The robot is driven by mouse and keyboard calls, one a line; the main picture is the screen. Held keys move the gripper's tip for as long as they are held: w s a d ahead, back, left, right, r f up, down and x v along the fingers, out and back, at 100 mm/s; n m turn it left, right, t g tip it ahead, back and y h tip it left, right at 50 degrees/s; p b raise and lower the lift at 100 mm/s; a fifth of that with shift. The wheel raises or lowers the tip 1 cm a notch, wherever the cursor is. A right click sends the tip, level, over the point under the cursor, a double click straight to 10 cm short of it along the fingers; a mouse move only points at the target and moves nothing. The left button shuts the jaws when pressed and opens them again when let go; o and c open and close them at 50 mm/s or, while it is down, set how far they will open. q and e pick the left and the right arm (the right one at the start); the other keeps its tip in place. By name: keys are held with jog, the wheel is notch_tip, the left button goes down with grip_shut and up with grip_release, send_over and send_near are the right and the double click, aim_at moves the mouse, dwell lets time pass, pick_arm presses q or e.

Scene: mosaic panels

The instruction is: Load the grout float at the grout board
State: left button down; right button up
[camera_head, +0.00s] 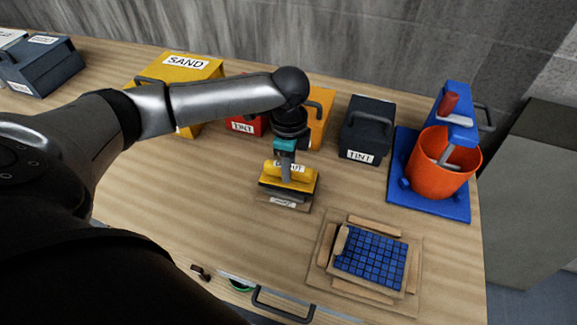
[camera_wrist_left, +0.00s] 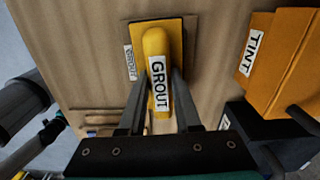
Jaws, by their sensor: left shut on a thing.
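The grout float (camera_head: 299,183) is yellow with a dark base and a label reading GROUT. My left gripper (camera_head: 287,167) is shut on its handle, reaching down from above. In the left wrist view the yellow float (camera_wrist_left: 156,42) sits between the two fingers of the gripper (camera_wrist_left: 161,78). Just under the float is a thin brown board with a white label (camera_head: 284,203), likely the grout board; the float hides most of it. I cannot tell whether float and board touch. My right gripper is not in view.
A blue-tiled panel (camera_head: 370,259) in a wooden frame lies at front right. An orange bucket (camera_head: 437,175) stands on a blue stand (camera_head: 459,207) at right. A dark TINT box (camera_head: 367,128), orange box (camera_head: 320,113), red TINT box (camera_head: 242,125) and yellow SAND box (camera_head: 170,72) line the back.

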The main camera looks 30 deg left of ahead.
pick_arm(q)
jog(key=shift+f, duration=0.45)
dwell(1.0)
jog(key=shift+s+f+p, duration=0.1)
jog(key=shift+f+p, duration=0.05)
jog(key=shift+p, duration=0.3)
dwell(2.1)
notch_tip(320, 180, up, 7)
jog(key=p, duration=0.9)
dwell(0.8)
jog(key=shift+w+d+n+b, duration=0.2)
jog(key=shift+d+n+b, duration=0.1)
jog(key=shift+b, duration=0.3)
jog(key=s+d+r+n+b, duration=0.1)
jog(key=s+d+n+b, duration=0.4)
jog(key=n+b, duration=0.9)
jog(key=d+b, duration=0.3)
jog(key=shift+s+r, duration=0.35)
